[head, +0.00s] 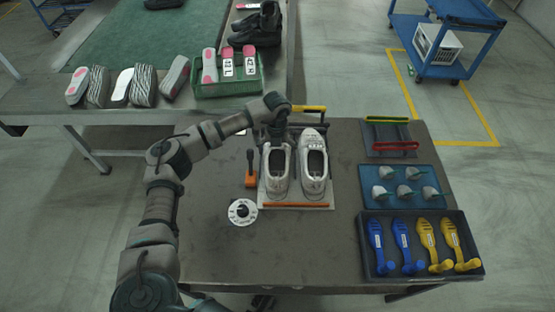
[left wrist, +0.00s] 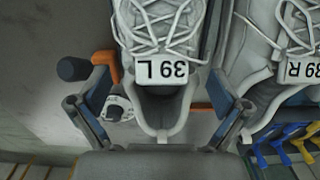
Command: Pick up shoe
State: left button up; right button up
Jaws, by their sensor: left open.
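Two white lace-up shoes stand side by side on a light board (head: 297,203) on the dark table. The left shoe (head: 269,181) also shows in the left wrist view (left wrist: 150,55), with a "39 L" tag on it. The right shoe (head: 315,187) also shows there (left wrist: 262,90), with a "39 R" tag. My left gripper (head: 280,137) is above the toe end of the left shoe. In the left wrist view it is open and empty (left wrist: 160,100), its fingers on either side of the left shoe. Its fingertips are partly hidden in the head view.
An orange-and-black lever (head: 251,177) and a round white dial (head: 242,212) are left of the board. Right are a rack with red and green handles (head: 390,137), a blue tray (head: 375,202) and a dark tray (head: 363,250) of shoe forms.

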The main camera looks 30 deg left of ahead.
aim_at(277, 164)
pick_arm(q)
notch_tip(277, 164, down, 4)
jog(key=shift+d+f+b, duration=0.15)
jog(key=shift+f+b, duration=0.05)
jog(key=shift+b, duration=0.2)
jog(key=shift+f, duration=0.5)
pick_arm(e)
jog(key=v, duration=0.3)
jog(key=shift+s+d, duration=0.1)
pick_arm(q)
jog(key=shift+r, duration=0.1)
jog(key=c, duration=1.1)
